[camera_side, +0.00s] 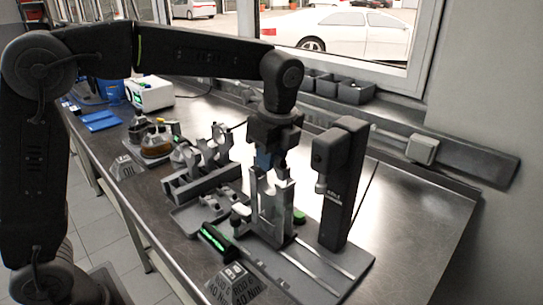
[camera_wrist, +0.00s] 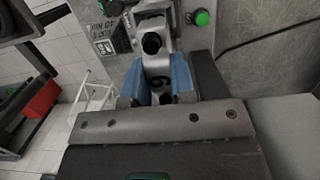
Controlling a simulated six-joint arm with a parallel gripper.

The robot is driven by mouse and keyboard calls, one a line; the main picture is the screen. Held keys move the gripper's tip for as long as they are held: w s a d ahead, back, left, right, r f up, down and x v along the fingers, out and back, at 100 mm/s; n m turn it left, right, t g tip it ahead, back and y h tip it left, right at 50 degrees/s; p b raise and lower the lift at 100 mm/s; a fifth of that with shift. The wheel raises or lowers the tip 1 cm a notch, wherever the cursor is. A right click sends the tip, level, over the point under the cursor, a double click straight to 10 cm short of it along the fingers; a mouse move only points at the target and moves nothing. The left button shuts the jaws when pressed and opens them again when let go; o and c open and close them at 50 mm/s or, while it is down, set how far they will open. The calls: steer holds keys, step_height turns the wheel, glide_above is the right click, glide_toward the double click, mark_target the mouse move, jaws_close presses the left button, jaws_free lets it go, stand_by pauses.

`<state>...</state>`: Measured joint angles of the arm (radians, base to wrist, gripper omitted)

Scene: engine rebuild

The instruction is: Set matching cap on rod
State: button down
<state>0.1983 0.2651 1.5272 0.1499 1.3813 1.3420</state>
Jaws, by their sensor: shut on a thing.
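My gripper (camera_side: 277,165) points down above a grey metal fixture (camera_side: 272,232) near the middle of the bench. Its blue fingers also show in the wrist view (camera_wrist: 159,82), shut on a small grey metal part, seemingly the cap (camera_wrist: 160,90). A bright metal part, seemingly the rod (camera_side: 268,203), stands upright in the fixture just below the gripper. In the wrist view a metal part with a dark round opening (camera_wrist: 152,43) lies just beyond the fingertips. The fingers hide much of the held part, and I cannot tell whether it touches the rod.
A tall dark post (camera_side: 342,182) stands close right of the fixture. A green button (camera_side: 299,216) sits between them. A grey crank-like assembly (camera_side: 205,152), a shallow tray (camera_side: 195,213) and a green-lit tool (camera_side: 214,238) lie to the left. Dark bins (camera_side: 345,89) line the window.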

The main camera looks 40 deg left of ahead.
steer(key=shift+f, duration=1.3)
stand_by(0.7)
stand_by(0.3)
steer(key=shift+c, duration=2.4)
jaws_free()
steer(key=shift+r, duration=3.15)
